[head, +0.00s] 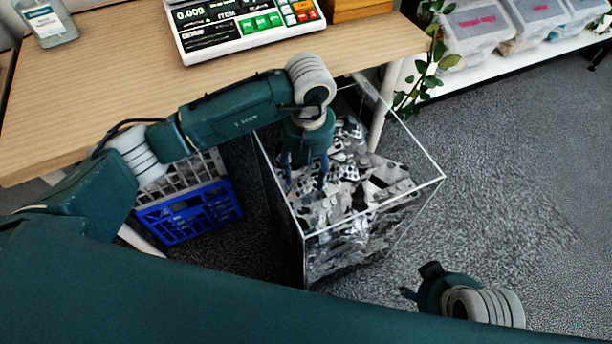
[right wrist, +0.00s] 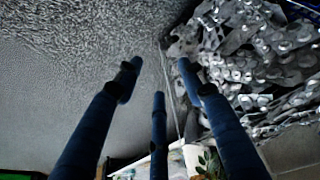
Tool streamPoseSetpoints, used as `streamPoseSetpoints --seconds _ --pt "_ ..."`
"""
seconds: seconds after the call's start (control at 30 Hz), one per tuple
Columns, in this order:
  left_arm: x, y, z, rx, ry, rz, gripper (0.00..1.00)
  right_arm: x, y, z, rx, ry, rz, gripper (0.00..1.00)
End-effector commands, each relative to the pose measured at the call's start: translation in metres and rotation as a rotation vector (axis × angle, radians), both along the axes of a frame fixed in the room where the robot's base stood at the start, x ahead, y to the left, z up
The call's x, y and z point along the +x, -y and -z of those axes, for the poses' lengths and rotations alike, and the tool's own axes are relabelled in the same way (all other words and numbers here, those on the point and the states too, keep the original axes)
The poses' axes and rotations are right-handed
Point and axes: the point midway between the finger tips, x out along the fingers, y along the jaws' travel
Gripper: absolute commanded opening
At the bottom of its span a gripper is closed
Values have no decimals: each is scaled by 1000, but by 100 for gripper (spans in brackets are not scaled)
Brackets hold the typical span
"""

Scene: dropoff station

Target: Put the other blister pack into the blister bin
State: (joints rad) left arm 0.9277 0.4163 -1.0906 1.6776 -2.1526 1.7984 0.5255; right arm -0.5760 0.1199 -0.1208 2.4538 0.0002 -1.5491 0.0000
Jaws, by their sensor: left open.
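The blister bin (head: 404,197) is a clear-walled box with a pale rim, heaped with silvery empty blister packs (head: 340,205), standing on the floor beside the table. My left gripper (head: 306,186) is over the bin, fingers pointing down and apart just above or among the packs; I see nothing held between them. I cannot single out one pack from the heap. My right gripper (head: 408,293) is low at the right front, outside the bin. In the right wrist view its fingers (right wrist: 158,82) are spread and empty, with the heaped packs (right wrist: 262,65) at the right.
A wooden table (head: 110,90) carries a scale (head: 240,25) and a clear bottle (head: 48,22). A blue crate (head: 190,212) stands under it, left of the bin. A plant (head: 425,75) and a shelf with lidded bins (head: 480,30) are behind. Grey floor is clear at right.

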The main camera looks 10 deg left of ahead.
Motion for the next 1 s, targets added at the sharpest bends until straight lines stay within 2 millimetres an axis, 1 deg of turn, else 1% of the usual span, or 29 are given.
streamPoseSetpoints --seconds 0.03,0.2,0.3,0.4,0.57,1.0 --pt "1 0 -15 0 4 2 55 1 0 14 -1 -20 0 40" --pt "1 1 -50 -1 3 1 55 6 -1 36 -2 -31 -1 40" --pt "0 1 -66 -2 3 0 55 7 -2 46 -2 -36 -2 40" --pt "0 1 -75 0 1 0 55 8 -2 52 -3 -38 -3 40" --pt "0 1 -81 0 -1 0 55 8 -2 56 -3 -39 -3 40" --pt "0 1 -81 0 -1 0 55 8 -2 56 -3 -39 -3 40"
